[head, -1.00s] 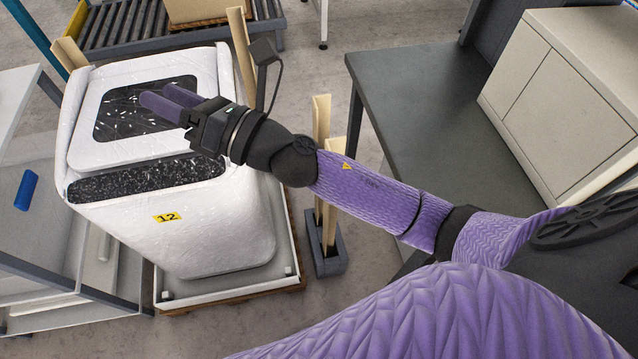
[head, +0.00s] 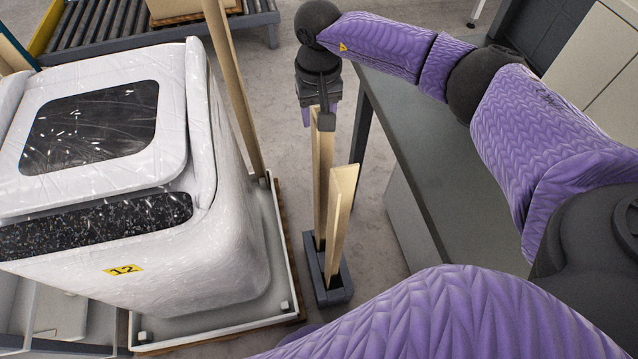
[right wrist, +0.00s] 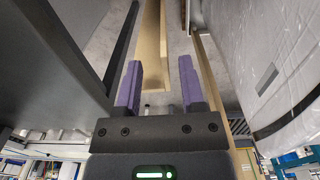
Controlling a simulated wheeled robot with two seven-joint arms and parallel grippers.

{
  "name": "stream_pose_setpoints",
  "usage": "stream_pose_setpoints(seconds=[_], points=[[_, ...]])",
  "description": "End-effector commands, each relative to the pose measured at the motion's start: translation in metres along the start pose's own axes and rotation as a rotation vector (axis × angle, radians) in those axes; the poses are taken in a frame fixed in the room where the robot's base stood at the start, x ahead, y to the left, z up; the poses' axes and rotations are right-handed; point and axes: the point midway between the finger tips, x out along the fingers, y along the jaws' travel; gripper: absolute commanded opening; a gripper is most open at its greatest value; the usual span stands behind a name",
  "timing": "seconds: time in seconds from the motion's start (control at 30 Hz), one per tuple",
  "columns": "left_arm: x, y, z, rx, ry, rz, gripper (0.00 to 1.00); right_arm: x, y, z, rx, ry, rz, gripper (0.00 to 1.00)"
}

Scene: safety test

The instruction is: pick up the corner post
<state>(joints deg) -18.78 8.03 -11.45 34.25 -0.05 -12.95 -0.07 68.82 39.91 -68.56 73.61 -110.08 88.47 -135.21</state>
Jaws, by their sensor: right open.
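Two tan corner posts stand in a dark grey floor holder (head: 334,294), a taller one (head: 322,185) and a shorter one (head: 340,215) at its right. My right gripper (head: 308,116) points down at the taller post's top in the head view, partly hidden by its own wrist. In the right wrist view my right gripper (right wrist: 160,88) is open, with two purple fingers apart. I cannot tell whether either finger touches a post. My left gripper is not in view.
A wrapped white appliance (head: 225,245) labelled 12 stands on a white-topped pallet (head: 268,312) at the left. Another tan post (head: 232,90) stands at its back corner. A dark-topped table (head: 430,165) is close on the right. A roller conveyor (head: 110,30) is behind.

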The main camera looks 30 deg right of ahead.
Motion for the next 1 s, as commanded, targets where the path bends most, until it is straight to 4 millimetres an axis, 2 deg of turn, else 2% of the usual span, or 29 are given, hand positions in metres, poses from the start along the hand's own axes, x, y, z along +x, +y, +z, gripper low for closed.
stream_pose_setpoints(seconds=[0.2,0.43,0.67,1.0], points=[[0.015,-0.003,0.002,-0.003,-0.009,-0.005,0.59,0.044,-0.004,0.000,0.001,-0.004,-0.001,0.50],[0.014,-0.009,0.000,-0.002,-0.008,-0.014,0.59,0.046,-0.005,-0.001,0.000,0.003,-0.004,0.50],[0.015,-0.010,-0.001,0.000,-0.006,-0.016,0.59,0.046,-0.005,-0.001,0.000,0.002,-0.004,0.01],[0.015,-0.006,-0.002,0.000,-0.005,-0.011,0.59,0.046,-0.005,-0.001,0.000,0.002,-0.004,0.00]])
